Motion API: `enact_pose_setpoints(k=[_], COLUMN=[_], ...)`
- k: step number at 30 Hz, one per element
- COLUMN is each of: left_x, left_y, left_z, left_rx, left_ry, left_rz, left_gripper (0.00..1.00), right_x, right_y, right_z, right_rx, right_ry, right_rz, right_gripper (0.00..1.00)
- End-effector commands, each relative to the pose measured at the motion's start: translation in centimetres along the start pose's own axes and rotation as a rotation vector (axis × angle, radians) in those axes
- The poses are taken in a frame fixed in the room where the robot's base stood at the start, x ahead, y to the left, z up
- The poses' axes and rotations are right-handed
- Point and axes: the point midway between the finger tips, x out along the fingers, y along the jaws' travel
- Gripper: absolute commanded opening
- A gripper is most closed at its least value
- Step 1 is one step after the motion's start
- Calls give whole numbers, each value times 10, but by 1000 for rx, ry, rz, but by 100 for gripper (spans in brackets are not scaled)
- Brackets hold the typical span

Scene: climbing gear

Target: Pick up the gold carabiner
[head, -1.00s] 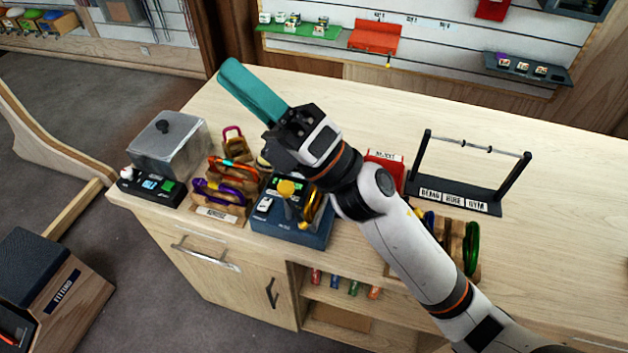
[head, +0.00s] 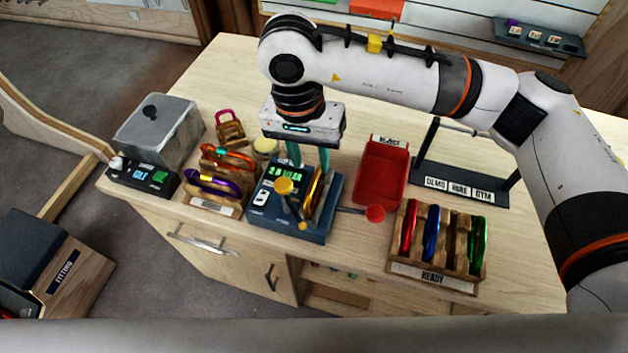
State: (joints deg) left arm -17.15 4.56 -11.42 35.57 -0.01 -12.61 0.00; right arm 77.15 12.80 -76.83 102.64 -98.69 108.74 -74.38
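The gold carabiner (head: 315,188) stands upright on the right part of a blue-grey tester box (head: 290,232) with a green display and a yellow-knobbed lever. My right gripper (head: 309,164) points down from above, its two teal fingers spread apart with nothing visible between them. The fingers show just above and behind the carabiner's top; their tips are partly hidden by the box and carabiner, and I cannot tell whether they touch it. My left gripper is not in view.
A red tray (head: 381,172) stands right of the box, with a red-knobbed lever (head: 374,213) in front. A READY rack (head: 436,274) holds red, blue and green carabiners. Left are a wooden rack (head: 213,206) with purple and orange carabiners and a grey lidded box (head: 160,130).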

Motion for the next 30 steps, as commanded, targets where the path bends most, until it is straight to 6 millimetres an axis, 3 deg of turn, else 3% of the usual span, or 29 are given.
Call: enact_pose_setpoints(k=[1, 6, 11, 17, 21, 30], left_x=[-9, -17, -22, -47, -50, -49], left_y=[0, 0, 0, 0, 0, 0], left_z=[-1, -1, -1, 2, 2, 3], left_rx=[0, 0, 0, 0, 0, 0], left_ry=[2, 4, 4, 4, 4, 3], left_rz=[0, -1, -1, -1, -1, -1], left_gripper=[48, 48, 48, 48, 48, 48], right_x=[6, 30, 41, 67, 85, 91], right_y=[-1, 0, 1, 6, 6, 7], right_z=[-1, -1, 0, 3, 3, 4], right_rx=[1, 1, 1, 2, 2, 1], right_ry=[6, 5, 5, 8, 6, 3], right_rz=[-3, 1, 2, -1, 3, 4], right_gripper=[36, 36, 36, 36, 36, 33])
